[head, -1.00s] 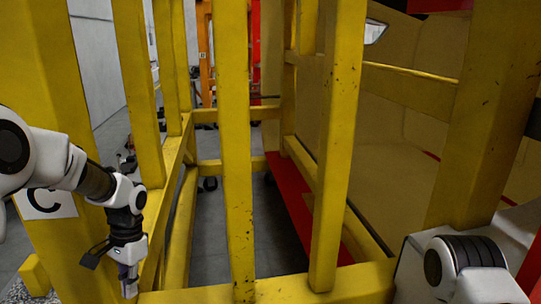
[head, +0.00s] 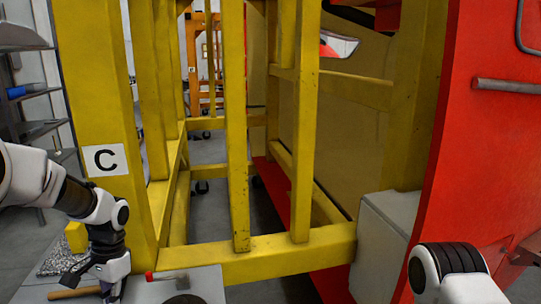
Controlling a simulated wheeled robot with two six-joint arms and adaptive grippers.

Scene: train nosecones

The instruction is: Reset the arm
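My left arm comes in from the left with its wrist bent down. My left gripper (head: 108,290) is at the bottom edge, over or beside a grey surface (head: 212,286). Its fingers are dark and partly cut off, so I cannot tell whether they are open or shut. A wooden handle (head: 74,293) lies just left of it, and a grey tool head with a red end (head: 172,281) lies to its right. I cannot tell whether the gripper touches either. A white and black part of my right arm shows at the lower right. My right gripper is out of view.
A red panel (head: 470,140) rises on the right beside a grey box (head: 378,240). Shelves (head: 35,110) stand at the far left.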

